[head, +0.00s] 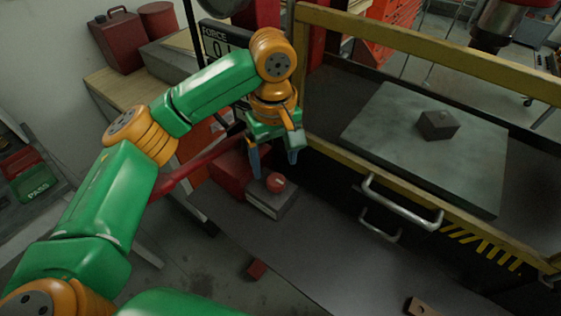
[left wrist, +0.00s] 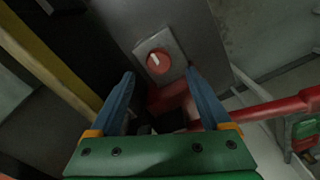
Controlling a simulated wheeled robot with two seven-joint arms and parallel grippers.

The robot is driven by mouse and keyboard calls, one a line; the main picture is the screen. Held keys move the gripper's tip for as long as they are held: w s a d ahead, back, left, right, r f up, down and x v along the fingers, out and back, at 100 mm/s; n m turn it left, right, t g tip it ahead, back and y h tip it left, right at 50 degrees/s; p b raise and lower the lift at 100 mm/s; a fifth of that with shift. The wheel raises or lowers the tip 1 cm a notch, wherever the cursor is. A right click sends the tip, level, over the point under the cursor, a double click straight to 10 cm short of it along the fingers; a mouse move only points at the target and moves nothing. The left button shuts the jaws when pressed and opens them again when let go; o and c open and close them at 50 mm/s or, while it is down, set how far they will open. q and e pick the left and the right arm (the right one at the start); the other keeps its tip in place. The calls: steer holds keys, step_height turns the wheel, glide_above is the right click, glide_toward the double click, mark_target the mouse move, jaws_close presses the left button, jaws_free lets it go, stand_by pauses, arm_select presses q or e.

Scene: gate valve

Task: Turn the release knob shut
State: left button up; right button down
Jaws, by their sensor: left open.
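The release knob (head: 276,182) is a small red round knob on top of a grey block. In the left wrist view the knob (left wrist: 158,61) carries a white pointer mark and sits on a grey plate (left wrist: 175,48), beyond and between the fingertips. My left gripper (head: 273,160) points down just above the knob, its two blue fingers apart and empty. The left wrist view shows the fingers of my left gripper (left wrist: 160,75) open on either side, with no visible contact with the knob. My right gripper does not show.
A red lever (head: 195,170) runs beside the knob block. A yellow frame (head: 420,65) and metal handles (head: 400,203) stand to the right, around a grey plate (head: 420,150) with a dark block (head: 438,124). A force display (head: 213,42) stands behind my arm.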

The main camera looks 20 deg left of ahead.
mark_target(276, 179)
arm_select(q)
steer(key=f, duration=0.4)
steer(key=f+p, duration=0.1)
steer(key=f, duration=0.1)
steer(key=shift+w+a+f, duration=0.1)
steer(key=shift+w, duration=0.2)
steer(key=shift+s, duration=0.15)
steer(key=shift+c, duration=0.5)
steer(key=c, duration=0.3)
jaws_close()
